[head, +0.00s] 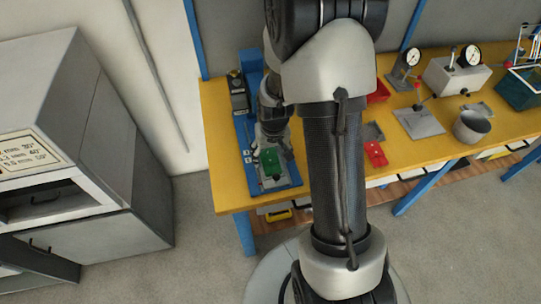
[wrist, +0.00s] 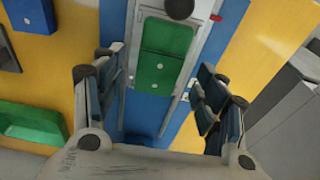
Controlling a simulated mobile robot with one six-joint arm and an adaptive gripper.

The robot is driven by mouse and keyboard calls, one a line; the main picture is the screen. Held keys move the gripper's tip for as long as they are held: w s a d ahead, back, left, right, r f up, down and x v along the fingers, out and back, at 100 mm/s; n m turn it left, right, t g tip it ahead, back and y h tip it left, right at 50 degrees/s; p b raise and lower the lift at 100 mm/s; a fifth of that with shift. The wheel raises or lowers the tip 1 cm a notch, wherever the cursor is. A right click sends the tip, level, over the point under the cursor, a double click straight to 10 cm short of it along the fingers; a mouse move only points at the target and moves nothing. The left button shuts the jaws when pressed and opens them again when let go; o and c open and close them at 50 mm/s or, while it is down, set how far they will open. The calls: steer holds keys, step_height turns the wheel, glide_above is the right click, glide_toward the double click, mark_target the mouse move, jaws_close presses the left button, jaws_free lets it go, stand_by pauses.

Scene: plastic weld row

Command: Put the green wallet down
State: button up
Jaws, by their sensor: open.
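The green wallet (head: 269,162) lies on a grey plate of the blue fixture (head: 293,178), at the left end of the yellow table. In the wrist view the wallet (wrist: 163,52) lies flat between two pale metal rails, with a seam across it. My gripper (head: 275,143) is just above and behind the wallet in the head view. In the wrist view its two fingers (wrist: 161,72) are spread wide, one on each side of the wallet, with visible gaps. Neither finger appears to touch it. The exact height of the fingertips above the plate is hard to tell.
Red parts (head: 376,154), a grey pot (head: 472,126) and dial gauges (head: 470,56) stand to the right. A green tray (wrist: 25,124) shows at the wrist view's left. A grey cabinet (head: 150,170) stands left of the table.

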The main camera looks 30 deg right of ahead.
step_height(320, 180, up, 9)
steer(key=s+p, duration=0.1)
steer(key=p, duration=0.2)
step_height(320, 180, up, 13)
steer(key=n+t, duration=0.1)
glide_above(272, 166)
steer(key=s+a, duration=0.4)
steer(key=a, duration=0.2)
steer(key=s+a+r+n+t, duration=0.1)
steer(key=s+a+r, duration=0.2)
steer(key=s, duration=0.4)
steer(key=s+a+r+n, duration=0.1)
steer(key=s+a+r, duration=0.2)
steer(key=s+r, duration=0.2)
steer(key=shift+s+t, duration=0.4)
steer(key=shift+s, duration=0.55)
